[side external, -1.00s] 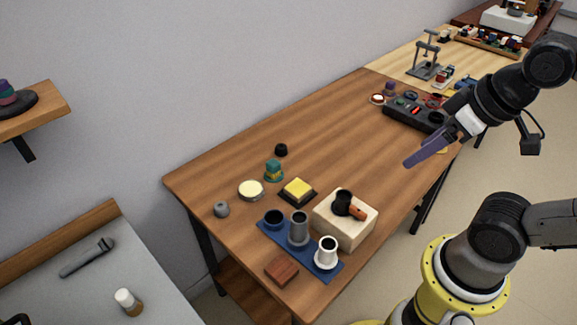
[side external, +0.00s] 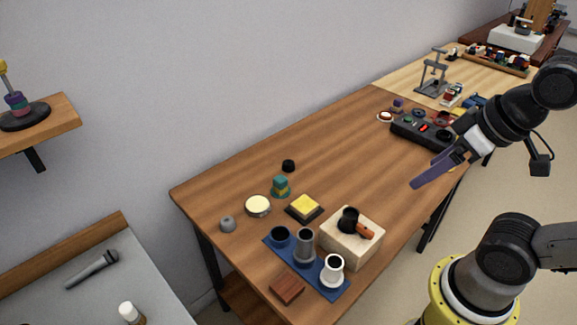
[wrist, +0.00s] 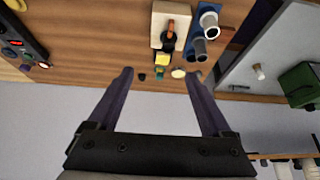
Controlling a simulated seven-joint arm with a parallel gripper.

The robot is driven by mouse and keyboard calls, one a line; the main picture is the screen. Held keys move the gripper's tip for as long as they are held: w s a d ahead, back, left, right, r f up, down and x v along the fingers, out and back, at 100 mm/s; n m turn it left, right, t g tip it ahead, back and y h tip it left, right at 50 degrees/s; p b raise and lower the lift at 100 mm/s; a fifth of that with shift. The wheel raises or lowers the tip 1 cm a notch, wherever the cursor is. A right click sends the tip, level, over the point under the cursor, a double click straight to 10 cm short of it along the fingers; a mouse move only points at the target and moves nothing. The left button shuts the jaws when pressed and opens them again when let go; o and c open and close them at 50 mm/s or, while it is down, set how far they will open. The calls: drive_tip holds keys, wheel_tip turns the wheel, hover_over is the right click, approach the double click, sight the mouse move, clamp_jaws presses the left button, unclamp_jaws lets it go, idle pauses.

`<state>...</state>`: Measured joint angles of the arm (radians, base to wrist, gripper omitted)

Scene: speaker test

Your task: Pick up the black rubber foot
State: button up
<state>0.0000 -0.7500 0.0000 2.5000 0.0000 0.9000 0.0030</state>
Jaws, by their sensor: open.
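The black rubber foot looks to be the small black round piece (side external: 289,166) near the wall-side edge of the wooden table. It also shows in the wrist view as a small dark piece (wrist: 142,76), between my fingertips in the picture, nearer the left finger. My gripper (side external: 416,185) is off to the right of it in the side view, above the table's front side, with purple fingers pointing down-left. In the wrist view my gripper (wrist: 160,73) has its fingers wide apart, with nothing held.
A blue mat (side external: 336,291) holds cups beside a cream block (side external: 356,250). A black control box (side external: 407,132) stands farther back. The middle of the table is clear.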

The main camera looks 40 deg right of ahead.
drive_tip(key=w+r+m, duration=0.9)
drive_tip(key=r+m, duration=0.1)
drive_tip(key=m, duration=0.1)
drive_tip(key=m+g+y, duration=0.1)
drive_tip(key=m+g, duration=0.4)
drive_tip(key=m, duration=0.6)
hover_over(288, 162)
drive_tip(key=s+d, duration=0.1)
wheel_tip(288, 162, down, 31)
drive_tip(key=shift+f, duration=0.2)
drive_tip(key=shift+w+a+f, duration=0.1)
drive_tip(key=shift+w+f, duration=0.05)
drive_tip(key=shift+f, duration=0.85)
drive_tip(key=shift+w+a+f, duration=0.15)
drive_tip(key=shift+f, duration=0.85)
drive_tip(key=shift+w+a+f, duration=0.1)
drive_tip(key=shift+w+f, duration=0.05)
drive_tip(key=shift+f, duration=0.85)
